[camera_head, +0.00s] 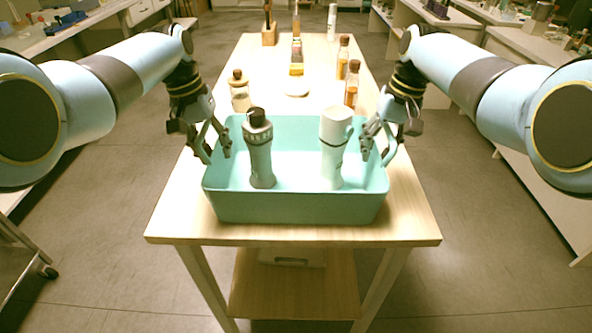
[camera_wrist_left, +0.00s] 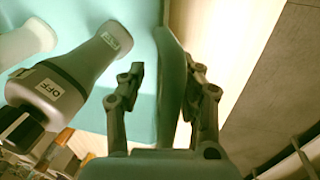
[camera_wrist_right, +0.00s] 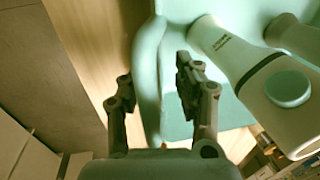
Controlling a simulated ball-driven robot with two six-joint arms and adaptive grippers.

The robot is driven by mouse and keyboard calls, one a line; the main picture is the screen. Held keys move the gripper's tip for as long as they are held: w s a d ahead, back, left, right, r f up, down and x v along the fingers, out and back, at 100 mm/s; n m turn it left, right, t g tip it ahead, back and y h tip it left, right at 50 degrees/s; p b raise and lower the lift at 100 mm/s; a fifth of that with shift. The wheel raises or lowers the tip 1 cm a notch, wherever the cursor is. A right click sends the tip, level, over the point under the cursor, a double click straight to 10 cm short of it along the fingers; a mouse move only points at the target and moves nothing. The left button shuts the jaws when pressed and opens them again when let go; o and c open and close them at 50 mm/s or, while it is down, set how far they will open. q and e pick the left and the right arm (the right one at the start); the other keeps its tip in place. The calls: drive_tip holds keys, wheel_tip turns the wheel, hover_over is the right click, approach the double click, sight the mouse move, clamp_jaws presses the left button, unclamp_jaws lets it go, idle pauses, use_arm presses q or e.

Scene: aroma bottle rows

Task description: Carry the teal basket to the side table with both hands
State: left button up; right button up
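The teal basket (camera_head: 297,208) stands on the near end of a wooden table. It holds a grey bottle with a dark cap (camera_head: 261,155) and a white bottle (camera_head: 334,150), both upright. My left gripper (camera_head: 216,149) is at the basket's left wall. In the left wrist view the wall (camera_wrist_left: 171,90) lies between its open fingers, with a gap beside the inner finger. My right gripper (camera_head: 377,151) is at the right wall. In the right wrist view that wall (camera_wrist_right: 149,80) lies between its open fingers, apart from at least one of them.
The wooden table (camera_head: 420,228) carries a corked jar (camera_head: 240,95), amber bottles (camera_head: 352,85), a white round dish (camera_head: 297,88) and a wooden block (camera_head: 269,36) further back. A lower shelf (camera_head: 294,290) is underneath. Benches line both sides, with open floor (camera_head: 110,260) between.

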use_arm(q)
clamp_jaws()
use_arm(e)
clamp_jaws()
use_arm(q)
drive_tip(key=shift+r, duration=0.1)
use_arm(e)
drive_tip(key=shift+r, duration=0.1)
